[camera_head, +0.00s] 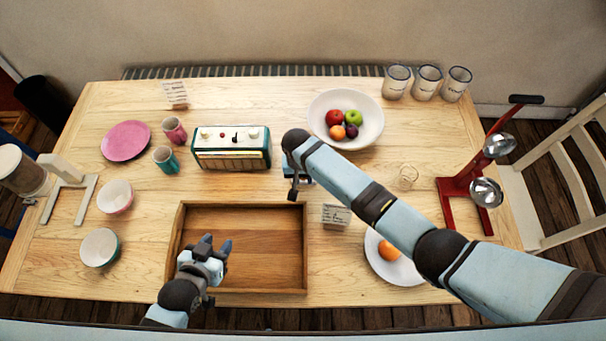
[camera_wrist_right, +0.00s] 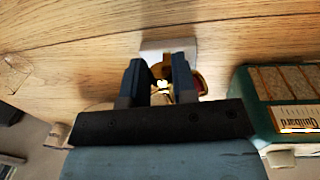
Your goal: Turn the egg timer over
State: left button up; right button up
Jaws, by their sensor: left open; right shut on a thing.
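My right gripper (camera_head: 295,188) is shut on the egg timer, just right of the radio. In the right wrist view the fingers (camera_wrist_right: 160,72) close around the timer's middle. A pale square end plate (camera_wrist_right: 168,45) shows beyond the fingertips, with brown and bright parts between them. In the head view the timer is mostly hidden by my wrist, and I cannot tell whether it touches the table. My left gripper (camera_head: 215,246) is open and empty over the left part of the wooden tray (camera_head: 305,250).
The green radio (camera_head: 231,160) stands close beside my right gripper. A fruit bowl (camera_head: 372,125) is behind it, a small card (camera_head: 336,214) in front and a small glass (camera_head: 408,176) to the right. My right arm passes above the plate with an orange (camera_head: 405,272).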

jog(key=shift+d+y+p, duration=0.15)
jog(key=shift+y+p, duration=0.5)
jog(key=shift+y, duration=0.55)
jog(key=shift+d+y, duration=0.2)
jog(key=shift+y, duration=1.7)
jog(key=o, duration=0.9)
jog(key=shift+f, duration=0.1)
jog(key=shift+d, duration=0.1)
jog(key=b+v, duration=0.1)
jog(key=v, duration=1.2)
jog(key=shift+d+r, duration=0.25)
jog(key=shift+d, duration=0.1)
